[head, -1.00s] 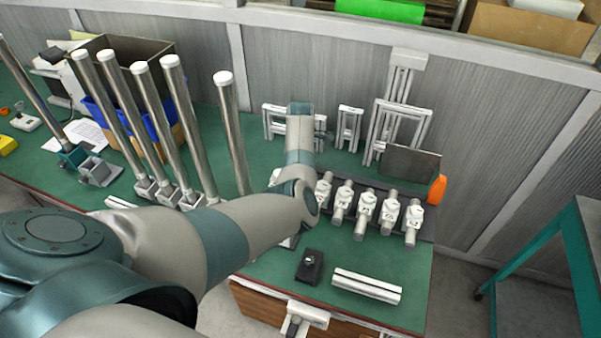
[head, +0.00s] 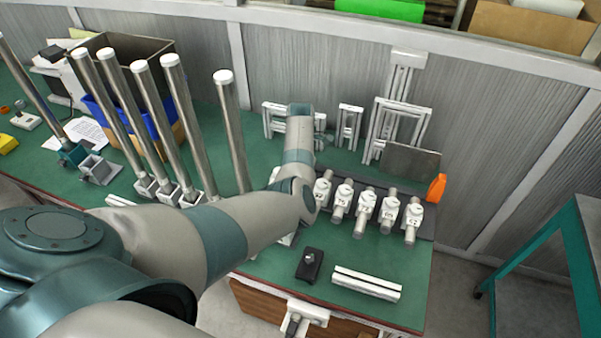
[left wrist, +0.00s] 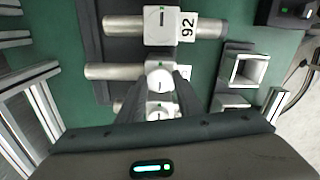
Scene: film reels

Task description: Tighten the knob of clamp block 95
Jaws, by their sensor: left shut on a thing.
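In the left wrist view my left gripper (left wrist: 166,80) has its dark fingers around the round white knob (left wrist: 159,80) of a clamp block. That block's number tag is mostly hidden by a finger. A clamp block tagged 92 (left wrist: 160,25) on a metal rod is above it in this view, and another white block (left wrist: 160,108) is below it, partly covered. In the head view my left arm hides the gripper and the held block. To its right stands a row of several white clamp blocks (head: 366,207) on short rods. I cannot make out tag 95. My right gripper is out of view.
An orange object (head: 436,187) stands at the row's right end. A small black device (head: 309,264) and a white rail (head: 366,282) lie in front. Tall metal posts (head: 232,130) stand at left, and white frames (head: 400,122) behind. Green tabletop between them is clear.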

